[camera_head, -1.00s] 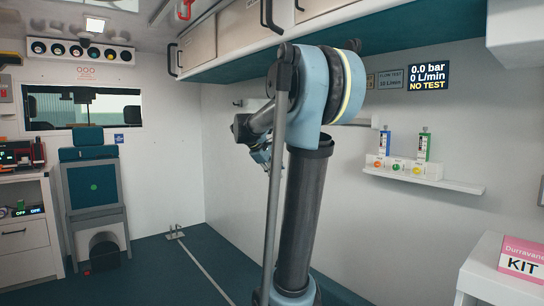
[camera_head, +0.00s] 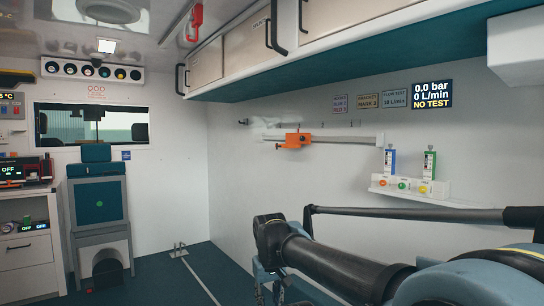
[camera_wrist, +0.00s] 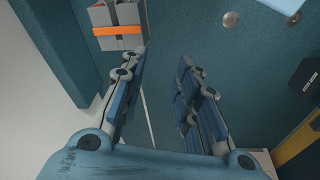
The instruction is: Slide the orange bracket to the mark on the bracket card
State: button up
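The orange bracket (camera_head: 294,141) sits on a pale horizontal rail (camera_head: 345,140) on the right wall, towards the rail's left part. The bracket card (camera_head: 368,101) hangs above the rail and reads "BRACKET MARK 3". Marks along the rail are too small to read. My gripper (camera_head: 270,290) is low in the head view, below and apart from the bracket, and partly cut off by the lower edge. In the wrist view my gripper (camera_wrist: 163,60) is open, with nothing between its fingers. The bracket is not in the wrist view.
A small shelf (camera_head: 410,186) with two flow meters is on the wall right of the rail. Overhead cabinets (camera_head: 270,40) run above. A seat (camera_head: 97,205) stands at the back left. The wrist view shows a grey bag with an orange strap (camera_wrist: 118,30) on the floor.

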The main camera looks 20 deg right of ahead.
aim_at(292, 139)
jog(key=u, duration=0.75)
jog(key=k, duration=0.5)
jog(key=z, duration=0.15)
jog(key=i, duration=1)
jog(key=z, duration=0.05)
